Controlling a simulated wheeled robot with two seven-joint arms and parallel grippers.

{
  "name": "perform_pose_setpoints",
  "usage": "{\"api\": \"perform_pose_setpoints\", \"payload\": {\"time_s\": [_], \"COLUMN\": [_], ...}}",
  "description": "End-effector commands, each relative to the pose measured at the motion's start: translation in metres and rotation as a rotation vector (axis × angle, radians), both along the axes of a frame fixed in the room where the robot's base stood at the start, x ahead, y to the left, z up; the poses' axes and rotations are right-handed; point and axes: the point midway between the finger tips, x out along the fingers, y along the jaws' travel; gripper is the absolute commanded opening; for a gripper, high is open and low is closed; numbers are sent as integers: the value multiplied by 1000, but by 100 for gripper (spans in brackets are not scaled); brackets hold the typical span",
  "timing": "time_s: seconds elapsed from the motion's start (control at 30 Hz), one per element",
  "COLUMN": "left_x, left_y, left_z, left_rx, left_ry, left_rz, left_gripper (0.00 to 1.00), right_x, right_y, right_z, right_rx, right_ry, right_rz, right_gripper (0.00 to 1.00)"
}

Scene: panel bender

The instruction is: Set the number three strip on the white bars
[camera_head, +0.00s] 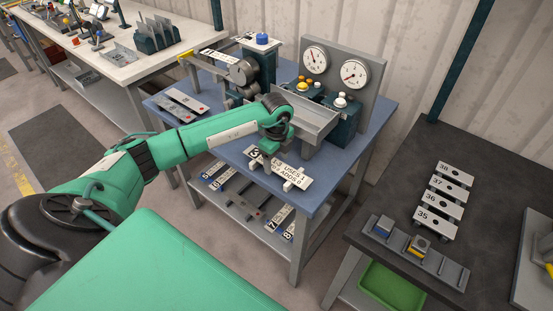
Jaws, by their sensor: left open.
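The number three strip (290,176) is a pale plate with dark print reading "3" and "USES 1 ADDS 6". It lies near the front edge of the blue table. Small white bars (288,186) show at its front edge, and it appears to rest on them; the contact is partly hidden. My left gripper (264,151) is green and open, pointing down just above the strip's left end near the "3". It covers part of that end, and I cannot tell whether it touches the strip. My right gripper is out of view.
A grey tray (306,122) and a panel with two gauges (335,72) stand behind the strip. Two strips (185,102) lie at the table's left. More numbered strips (277,222) lie on the lower shelf. A dark bench (400,190) stands at right.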

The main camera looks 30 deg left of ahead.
Motion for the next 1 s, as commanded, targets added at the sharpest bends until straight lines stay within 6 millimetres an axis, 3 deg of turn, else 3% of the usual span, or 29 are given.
{"api": "perform_pose_setpoints", "payload": {"time_s": [0.4,0.6,1.0], "left_x": [1,1,0], "left_y": [0,0,0], "left_z": [81,111,120], "left_rx": [0,0,0], "left_ry": [-7,-3,-1], "left_rz": [0,0,1], "left_gripper": [67,67,67], "right_x": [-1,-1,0], "right_y": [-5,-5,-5], "right_z": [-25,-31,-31], "right_rx": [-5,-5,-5], "right_ry": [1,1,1], "right_rz": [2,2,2], "right_gripper": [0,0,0]}}
